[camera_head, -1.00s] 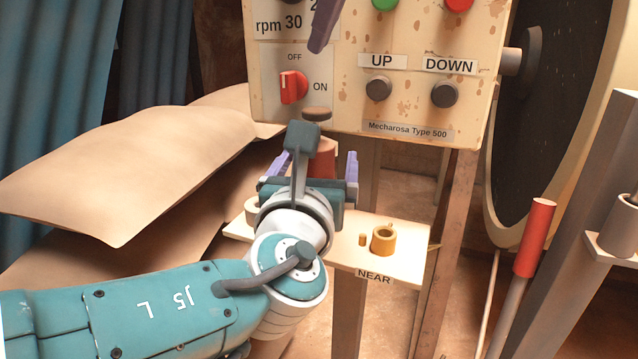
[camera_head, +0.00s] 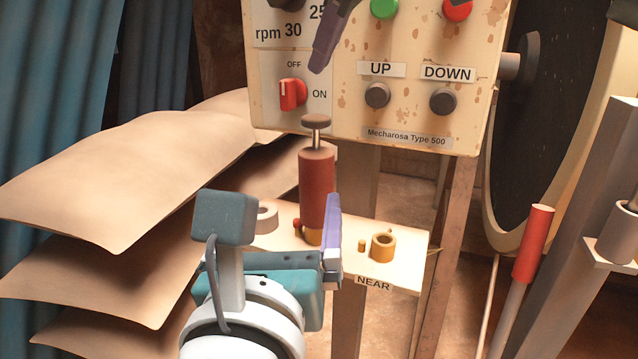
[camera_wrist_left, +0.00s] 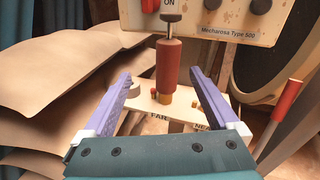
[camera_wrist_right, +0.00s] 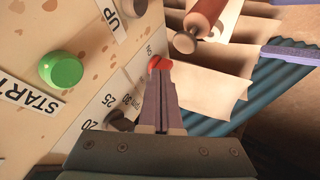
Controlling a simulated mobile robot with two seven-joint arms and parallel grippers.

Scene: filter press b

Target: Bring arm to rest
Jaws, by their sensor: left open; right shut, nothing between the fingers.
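My left gripper (camera_wrist_left: 161,78) is open and empty. In the head view its right purple finger (camera_head: 332,240) shows, while the wrist hides the other. A red cylinder (camera_head: 317,190) with a brown plunger knob stands upright on the small shelf (camera_head: 405,284). It also shows in the left wrist view (camera_wrist_left: 169,68), beyond the open fingers and apart from them. My right gripper (camera_head: 325,48) is shut and empty in front of the control panel (camera_head: 345,120). In the right wrist view its fingertips (camera_wrist_right: 160,78) appear close to the red switch (camera_wrist_right: 160,63); I cannot tell whether they touch.
The red ON/OFF switch (camera_head: 292,94) sits on the panel, with UP (camera_head: 377,95) and DOWN (camera_head: 443,101) buttons beside it. A yellow ring (camera_head: 383,247) lies on the shelf. Stacked tan sheets (camera_head: 120,180) fill the left. A red-handled lever (camera_head: 533,245) stands right.

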